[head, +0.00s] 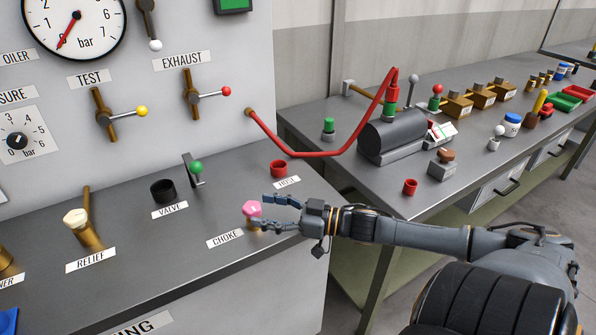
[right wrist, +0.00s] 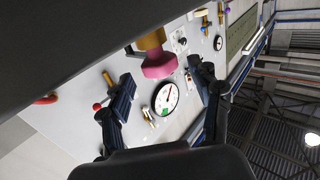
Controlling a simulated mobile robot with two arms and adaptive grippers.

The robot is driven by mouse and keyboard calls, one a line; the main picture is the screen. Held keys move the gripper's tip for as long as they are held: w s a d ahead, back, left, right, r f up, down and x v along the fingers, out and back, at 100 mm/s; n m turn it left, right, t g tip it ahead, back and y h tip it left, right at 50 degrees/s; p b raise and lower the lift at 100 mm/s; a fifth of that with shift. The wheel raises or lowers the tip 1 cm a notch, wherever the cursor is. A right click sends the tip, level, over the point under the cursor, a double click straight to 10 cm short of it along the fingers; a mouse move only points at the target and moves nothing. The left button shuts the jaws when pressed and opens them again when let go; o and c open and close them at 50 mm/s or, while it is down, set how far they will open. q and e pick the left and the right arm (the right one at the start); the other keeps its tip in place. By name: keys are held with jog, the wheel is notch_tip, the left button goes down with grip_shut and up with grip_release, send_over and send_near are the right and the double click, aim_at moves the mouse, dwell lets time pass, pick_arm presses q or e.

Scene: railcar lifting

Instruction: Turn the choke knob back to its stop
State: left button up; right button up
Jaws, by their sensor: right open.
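The choke knob (head: 251,208) is pink on a brass stem and stands on the grey bench top, just right of the CHOKE label (head: 225,239). My right gripper (head: 265,212) comes in from the right with its fingers spread, one tip on the far side of the knob and one on the near side. In the right wrist view the pink choke knob (right wrist: 160,66) shows between the two open fingers (right wrist: 162,88), toward the top. Whether a finger touches it I cannot tell. My left gripper is out of view.
The relief valve (head: 80,225) is to the left. A red hose (head: 325,152) runs from the panel to the cluttered side bench (head: 330,170).

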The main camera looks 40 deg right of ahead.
jog(key=v, duration=0.8)
dwell(0.6)
